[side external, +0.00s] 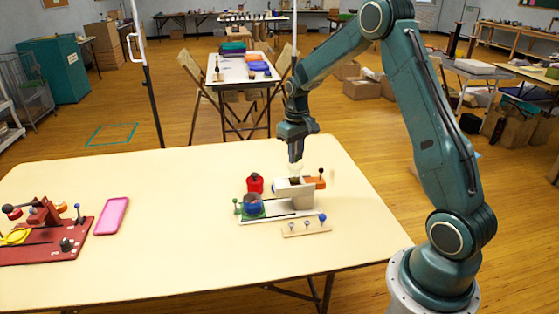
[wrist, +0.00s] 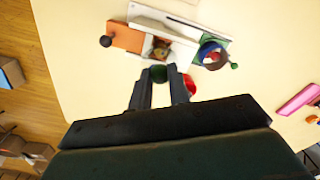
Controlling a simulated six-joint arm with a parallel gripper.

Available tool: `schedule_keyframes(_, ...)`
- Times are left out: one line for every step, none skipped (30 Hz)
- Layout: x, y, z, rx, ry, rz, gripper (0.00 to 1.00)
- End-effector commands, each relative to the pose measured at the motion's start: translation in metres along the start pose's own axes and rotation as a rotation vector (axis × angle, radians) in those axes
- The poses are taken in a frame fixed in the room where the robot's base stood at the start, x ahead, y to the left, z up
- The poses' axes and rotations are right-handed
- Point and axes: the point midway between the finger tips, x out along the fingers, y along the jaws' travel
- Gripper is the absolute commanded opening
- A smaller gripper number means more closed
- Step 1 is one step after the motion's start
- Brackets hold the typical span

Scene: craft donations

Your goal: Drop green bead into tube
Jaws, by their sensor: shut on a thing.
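My gripper (side external: 295,158) points down over a small apparatus on the table. In the wrist view a dark green bead (wrist: 158,73) sits between the fingertips of my gripper (wrist: 160,82), which are shut on it. In the side view a pale, see-through tube (side external: 297,168) seems to stand on the grey-white block (side external: 292,191) below my fingertips. The bead is not clear there, and I cannot tell the exact gap.
The apparatus has an orange part (side external: 314,182) with a dark knob and a green part with a blue cup (side external: 253,203). A red pot (side external: 255,184) stands close by. A wooden strip (side external: 306,228) lies in front. A pink tray (side external: 111,216) and red board (side external: 50,238) are left.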

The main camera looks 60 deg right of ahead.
Motion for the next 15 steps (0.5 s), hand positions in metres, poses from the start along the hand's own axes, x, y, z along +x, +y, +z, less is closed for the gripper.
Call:
schedule_keyframes(0.0007, 0.0, 0.0001, 0.0, 0.0, 0.0, 0.04)
schedule_keyframes(0.0011, 0.0, 0.0001, 0.0, 0.0, 0.0, 0.04)
schedule_keyframes(0.0017, 0.0, 0.0001, 0.0, -0.001, 0.0, 0.04)
schedule_keyframes(0.0022, 0.0, 0.0001, 0.0, 0.0, 0.0, 0.04)
schedule_keyframes(0.0028, 0.0, 0.0, 0.0, 0.0, 0.0, 0.04)
schedule_keyframes(0.0036, 0.0, 0.0, 0.0, 0.0, 0.0, 0.04)
schedule_keyframes(0.0042, 0.0, 0.0, 0.0, 0.0, 0.0, 0.04)
schedule_keyframes(0.0049, 0.0, 0.0, 0.0, 0.0, 0.0, 0.04)
schedule_keyframes(0.0057, 0.0, 0.0, 0.0, 0.0, 0.0, 0.04)
schedule_keyframes(0.0063, 0.0, 0.0, 0.0, 0.0, 0.0, 0.04)
schedule_keyframes(0.0069, 0.0, 0.0, 0.0, 0.0, 0.0, 0.04)
schedule_keyframes(0.0077, 0.0, 0.0, 0.0, 0.0, 0.0, 0.04)
schedule_keyframes(0.0084, 0.0, 0.0001, 0.0, -0.001, 0.0, 0.04)
schedule_keyframes(0.009, 0.0, 0.0001, 0.0, -0.001, 0.0, 0.04)
schedule_keyframes(0.0098, 0.0, 0.0001, 0.0, -0.001, 0.0, 0.04)
